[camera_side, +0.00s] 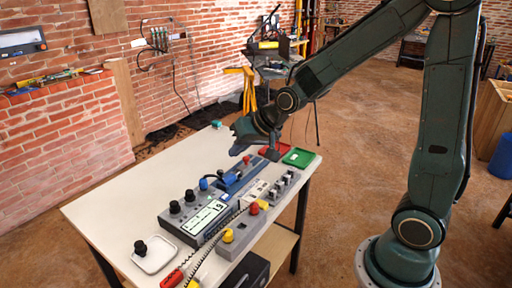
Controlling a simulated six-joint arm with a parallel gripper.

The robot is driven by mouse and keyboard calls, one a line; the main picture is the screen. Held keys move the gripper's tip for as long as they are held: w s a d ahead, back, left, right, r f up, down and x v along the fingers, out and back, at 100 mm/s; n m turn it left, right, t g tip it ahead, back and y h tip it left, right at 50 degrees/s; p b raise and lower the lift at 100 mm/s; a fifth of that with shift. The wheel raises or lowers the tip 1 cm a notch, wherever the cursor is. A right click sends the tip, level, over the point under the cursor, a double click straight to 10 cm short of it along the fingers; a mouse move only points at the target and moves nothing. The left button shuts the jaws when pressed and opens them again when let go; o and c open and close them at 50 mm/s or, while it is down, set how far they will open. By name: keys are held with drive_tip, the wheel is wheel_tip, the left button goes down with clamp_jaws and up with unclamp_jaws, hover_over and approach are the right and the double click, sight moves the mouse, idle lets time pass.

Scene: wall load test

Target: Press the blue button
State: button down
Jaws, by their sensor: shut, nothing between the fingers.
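The exact fingertips are hard to make out against the arm.
A grey control box (196,216) with black knobs and a screen stands in front. Nearby are a red button (246,160), a yellow button (228,236), a red tray (275,149), a green tray (298,158) and a white dish (154,256). The table's left side is clear.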

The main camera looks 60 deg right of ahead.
sight(228, 198)
drive_tip(key=w+d+f+m+t, duration=0.1)
drive_tip(key=w+d+f+m, duration=0.1)
drive_tip(key=w+f, duration=0.4)
drive_tip(key=shift+f+m, duration=0.3)
drive_tip(key=shift+f, duration=0.4)
drive_tip(key=shift+f, duration=0.1)
drive_tip(key=shift+f, duration=4.3)
drive_tip(key=shift+f, duration=0.75)
drive_tip(key=shift+r, duration=0.7)
drive_tip(key=shift+r, duration=0.15)
drive_tip(key=shift+r, duration=2.4)
